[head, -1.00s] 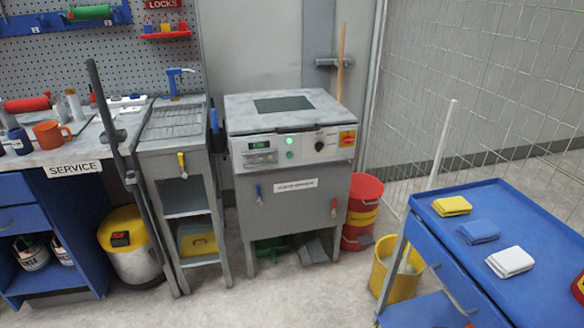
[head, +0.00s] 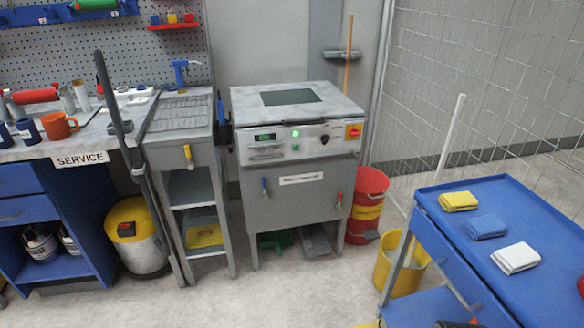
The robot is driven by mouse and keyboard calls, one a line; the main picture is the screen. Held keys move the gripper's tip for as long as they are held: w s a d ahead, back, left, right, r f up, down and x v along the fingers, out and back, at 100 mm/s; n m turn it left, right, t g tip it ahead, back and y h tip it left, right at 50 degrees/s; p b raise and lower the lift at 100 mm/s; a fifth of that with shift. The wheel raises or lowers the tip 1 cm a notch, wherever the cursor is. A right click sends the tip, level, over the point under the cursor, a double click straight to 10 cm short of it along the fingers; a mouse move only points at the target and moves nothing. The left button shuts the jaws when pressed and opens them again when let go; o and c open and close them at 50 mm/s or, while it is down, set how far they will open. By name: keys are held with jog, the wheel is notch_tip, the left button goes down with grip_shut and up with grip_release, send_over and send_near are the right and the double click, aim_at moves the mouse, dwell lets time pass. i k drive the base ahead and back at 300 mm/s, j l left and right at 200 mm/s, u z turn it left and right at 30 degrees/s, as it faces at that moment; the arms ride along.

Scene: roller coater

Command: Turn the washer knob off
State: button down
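The washer (head: 297,205) is a grey, boxy machine on legs with a dark panel in its lid, standing in the middle of the head view. Its front control strip carries a small display, a lit green lamp (head: 296,133) and a black round knob (head: 325,139) to the right. The knob's pointer is too small to read. A yellow panel with a red switch (head: 354,131) sits right of the knob. Below are a blue-handled and a red-handled valve.
A grey stand (head: 190,150) with a ribbed top and the service bench (head: 80,160) are to the left. Red (head: 367,190) and yellow buckets stand to the right. A blue cart (head: 480,200) with folded cloths fills the right front. Floor before the washer is clear.

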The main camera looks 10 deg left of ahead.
aim_at(325, 139)
jog(key=i+j+z, duration=0.4)
jog(key=i+j, duration=0.15)
jog(key=i+j+z, duration=0.45)
jog(key=i+j, duration=0.2)
jog(key=k+j, duration=0.05)
jog(key=j, duration=0.05)
